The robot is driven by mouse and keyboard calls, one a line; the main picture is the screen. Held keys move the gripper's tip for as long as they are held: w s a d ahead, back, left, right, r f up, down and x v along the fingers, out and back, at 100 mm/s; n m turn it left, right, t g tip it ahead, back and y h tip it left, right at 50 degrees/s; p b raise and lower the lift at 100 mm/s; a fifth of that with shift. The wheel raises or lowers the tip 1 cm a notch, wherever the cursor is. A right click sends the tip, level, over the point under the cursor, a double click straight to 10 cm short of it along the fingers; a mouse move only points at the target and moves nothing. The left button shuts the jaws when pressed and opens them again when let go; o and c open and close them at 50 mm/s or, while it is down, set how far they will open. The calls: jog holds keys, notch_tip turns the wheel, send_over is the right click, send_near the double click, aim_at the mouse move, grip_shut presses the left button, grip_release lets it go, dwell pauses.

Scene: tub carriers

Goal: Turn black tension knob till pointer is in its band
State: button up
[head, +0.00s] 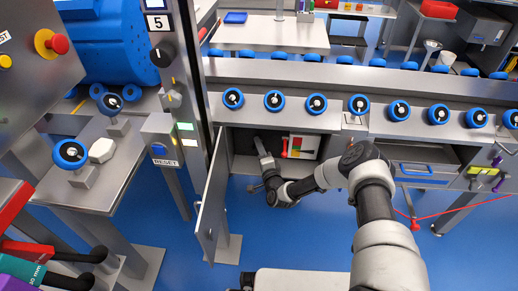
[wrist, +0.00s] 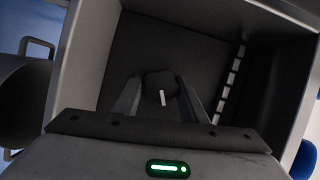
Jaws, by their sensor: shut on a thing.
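In the wrist view, a black round knob (wrist: 159,86) with a white mark sits inside a dark recess. My gripper (wrist: 160,96) has a finger on either side of it and is shut on it. In the head view, my gripper (head: 262,148) reaches into the open cabinet below the roller line; the knob cannot be made out there. A white gauge panel (head: 308,148) with green, yellow and red patches is to the right of my gripper. Its pointer is too small to read. A small red part (head: 284,149) shows at the panel's left edge.
The open cabinet door (head: 212,198) stands just left of my arm. Rollers with blue rims (head: 274,100) line the frame above. Another black knob (head: 162,53) is on the post panel at left. A red line (head: 465,205) crosses at right. Blue floor is open below.

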jog(key=m, duration=0.2)
jog(key=m+t, duration=0.1)
jog(key=m, duration=0.1)
jog(key=shift+s+f+m+t+y, duration=0.1)
jog(key=shift+m+t+y, duration=0.2)
dwell(0.3)
jog(key=o, duration=1.1)
jog(key=shift+c, duration=0.2)
